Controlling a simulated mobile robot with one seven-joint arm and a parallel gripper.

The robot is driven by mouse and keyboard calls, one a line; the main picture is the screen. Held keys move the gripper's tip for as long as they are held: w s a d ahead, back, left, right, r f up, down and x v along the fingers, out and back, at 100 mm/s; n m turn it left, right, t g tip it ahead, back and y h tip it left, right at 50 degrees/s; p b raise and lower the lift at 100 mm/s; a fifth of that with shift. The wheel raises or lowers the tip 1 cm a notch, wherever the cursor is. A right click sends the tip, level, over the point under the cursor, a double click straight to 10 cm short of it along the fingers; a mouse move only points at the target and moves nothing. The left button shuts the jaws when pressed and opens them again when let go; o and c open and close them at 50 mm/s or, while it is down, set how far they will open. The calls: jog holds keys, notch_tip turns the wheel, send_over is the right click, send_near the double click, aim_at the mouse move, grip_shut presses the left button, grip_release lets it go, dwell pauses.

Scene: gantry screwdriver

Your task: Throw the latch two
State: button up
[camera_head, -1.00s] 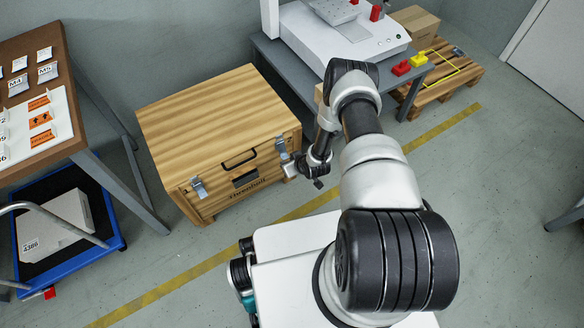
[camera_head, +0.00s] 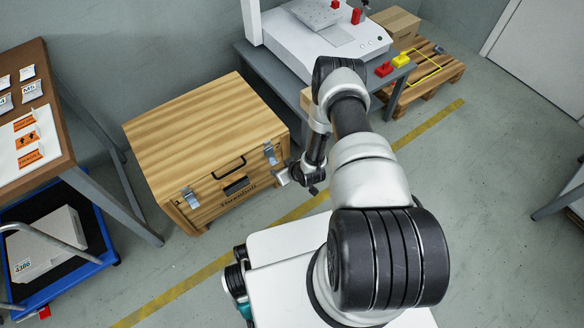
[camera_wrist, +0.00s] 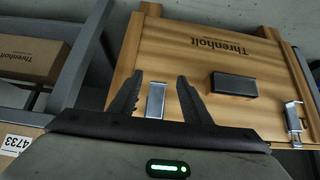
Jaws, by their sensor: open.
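A wooden crate (camera_head: 205,130) has two silver latches on its front: a left latch (camera_head: 190,198) and a right latch (camera_head: 270,154). My gripper (camera_head: 284,176) is at the crate's front, just below the right latch. In the wrist view the crate (camera_wrist: 215,50) appears upside down. There the fingers of my open gripper (camera_wrist: 160,85) stand either side of one latch (camera_wrist: 156,100), with nothing clamped. Whether they touch it, I cannot tell. The other latch (camera_wrist: 293,120) is at the right of that view. Which latch is numbered two is not shown.
The crate front has a black handle (camera_head: 229,168) and a dark block (camera_wrist: 233,85). A grey bench (camera_head: 262,64) with a white machine stands behind right, near a cardboard box (camera_wrist: 30,52). A brown table (camera_head: 55,130) and blue cart (camera_head: 85,265) are left. Floor in front is open.

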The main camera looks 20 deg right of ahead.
jog(key=p+v, duration=0.3)
jog(key=v, duration=1)
jog(key=shift+s+d, duration=0.1)
jog(key=shift+c, duration=0.5)
